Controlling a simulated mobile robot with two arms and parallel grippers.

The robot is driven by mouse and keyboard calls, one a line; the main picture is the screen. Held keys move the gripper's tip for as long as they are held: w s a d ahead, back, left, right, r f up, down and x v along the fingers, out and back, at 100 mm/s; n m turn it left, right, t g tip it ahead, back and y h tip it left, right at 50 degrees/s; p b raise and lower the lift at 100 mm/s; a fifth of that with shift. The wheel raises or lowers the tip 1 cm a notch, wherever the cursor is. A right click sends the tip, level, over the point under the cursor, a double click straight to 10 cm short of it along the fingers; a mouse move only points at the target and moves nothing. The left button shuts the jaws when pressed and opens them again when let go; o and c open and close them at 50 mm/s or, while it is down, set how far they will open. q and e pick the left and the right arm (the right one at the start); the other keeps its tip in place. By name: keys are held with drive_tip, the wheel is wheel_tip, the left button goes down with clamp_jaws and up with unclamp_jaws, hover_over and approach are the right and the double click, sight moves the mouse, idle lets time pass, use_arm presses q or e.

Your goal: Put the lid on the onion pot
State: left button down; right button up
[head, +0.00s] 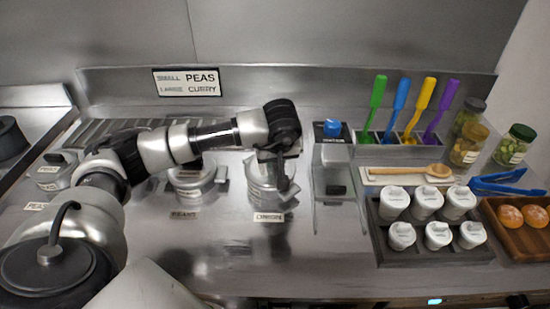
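The onion pot (262,197) is a metal pot behind a small label plate (268,217) that seems to read onion. My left arm reaches in from the left, and my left gripper (283,182) points down at the pot's top right side. The gripper and wrist cover much of the pot's top. I cannot tell whether the lid is on the pot or in the gripper, nor whether the fingers are open or shut. My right gripper is not in view.
Lidded metal pots stand at the middle (190,190) and left (50,180). A clear-sided bin (335,190) is right of the onion pot. A rack of white-lidded containers (400,256), blue tongs (505,182) and a bun tray (525,243) lie right. The front counter is clear.

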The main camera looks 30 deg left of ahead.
use_arm(q)
drive_tip(key=shift+f+b, duration=0.25)
drive_tip(key=shift+b, duration=0.1)
idle(0.4)
idle(0.3)
drive_tip(key=c, duration=0.5)
unclamp_jaws()
drive_tip(key=shift+r, duration=0.15)
drive_tip(key=shift+r+p, duration=0.65)
drive_tip(key=shift+r, duration=0.2)
drive_tip(key=shift+r+p, duration=1.45)
drive_tip(key=shift+r, duration=1.1)
